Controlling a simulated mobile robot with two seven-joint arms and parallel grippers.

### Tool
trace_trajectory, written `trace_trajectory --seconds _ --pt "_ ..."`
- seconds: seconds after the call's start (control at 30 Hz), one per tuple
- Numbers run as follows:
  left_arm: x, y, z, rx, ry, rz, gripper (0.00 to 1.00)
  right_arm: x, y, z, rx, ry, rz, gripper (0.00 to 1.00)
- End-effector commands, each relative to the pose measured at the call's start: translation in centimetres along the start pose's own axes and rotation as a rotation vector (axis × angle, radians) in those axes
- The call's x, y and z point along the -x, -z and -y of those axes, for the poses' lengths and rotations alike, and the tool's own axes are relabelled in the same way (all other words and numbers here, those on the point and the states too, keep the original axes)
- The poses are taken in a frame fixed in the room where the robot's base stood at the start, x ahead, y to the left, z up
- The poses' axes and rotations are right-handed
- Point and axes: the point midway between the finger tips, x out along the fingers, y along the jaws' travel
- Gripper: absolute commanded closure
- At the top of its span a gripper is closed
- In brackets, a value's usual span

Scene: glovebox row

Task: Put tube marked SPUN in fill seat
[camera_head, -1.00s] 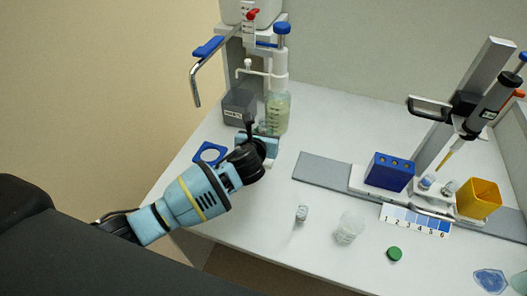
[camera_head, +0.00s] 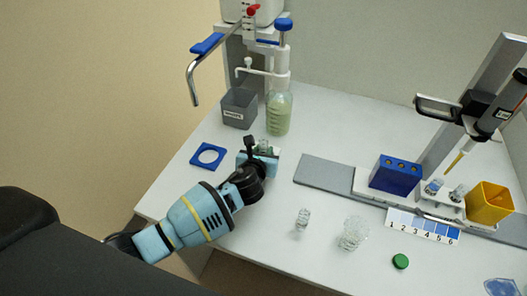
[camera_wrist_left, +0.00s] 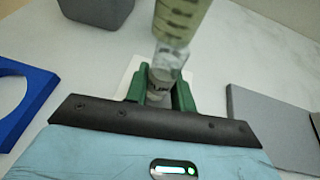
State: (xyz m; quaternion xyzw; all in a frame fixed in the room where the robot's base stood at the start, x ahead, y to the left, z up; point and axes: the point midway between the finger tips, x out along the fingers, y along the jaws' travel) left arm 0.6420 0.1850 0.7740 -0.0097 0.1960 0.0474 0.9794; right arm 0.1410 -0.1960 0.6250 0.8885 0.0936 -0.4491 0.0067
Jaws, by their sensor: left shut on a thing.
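My left gripper (camera_head: 263,150) is shut on a small clear tube with a pale label. In the left wrist view the tube (camera_wrist_left: 160,84) stands between the green fingers (camera_wrist_left: 160,92); the lettering on it is only partly readable. A white plate (camera_wrist_left: 118,82) shows just behind the fingers, and I cannot tell whether the tube touches it. Two capped tubes (camera_head: 433,187) stand in the white holder (camera_head: 440,208) under the pipette at the right. I cannot tell which spot is the fill seat. My right gripper is not in view.
A bottle of green liquid (camera_head: 279,113) and grey waste box (camera_head: 238,107) stand behind the gripper. A small vial (camera_head: 302,219), a clear cup (camera_head: 353,233) and a green cap (camera_head: 400,261) are in front; a blue block (camera_head: 397,173) is right.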

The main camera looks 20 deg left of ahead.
Motion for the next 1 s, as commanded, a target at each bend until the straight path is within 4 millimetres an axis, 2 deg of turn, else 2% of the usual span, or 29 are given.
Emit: trace_trajectory --seconds 0.2,0.23,0.3,0.67,0.77,1.0 --pt "-0.2 0.4 0.0 0.0 0.0 0.0 0.97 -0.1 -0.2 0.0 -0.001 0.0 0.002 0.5" --pt "-0.1 0.4 0.0 0.0 0.0 0.0 0.72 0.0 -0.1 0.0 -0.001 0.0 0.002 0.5" --pt "-0.1 0.3 0.0 0.0 0.0 0.0 0.67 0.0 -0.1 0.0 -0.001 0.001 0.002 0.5" --pt "0.2 -0.1 0.0 -0.001 0.0 0.0 0.67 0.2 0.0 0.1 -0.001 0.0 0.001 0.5" --pt "1.4 -0.1 0.0 -0.002 0.001 0.001 0.67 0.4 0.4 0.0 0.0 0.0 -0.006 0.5" --pt "5.9 -0.4 0.0 -0.001 0.001 0.004 0.67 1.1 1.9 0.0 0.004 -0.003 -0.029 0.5"
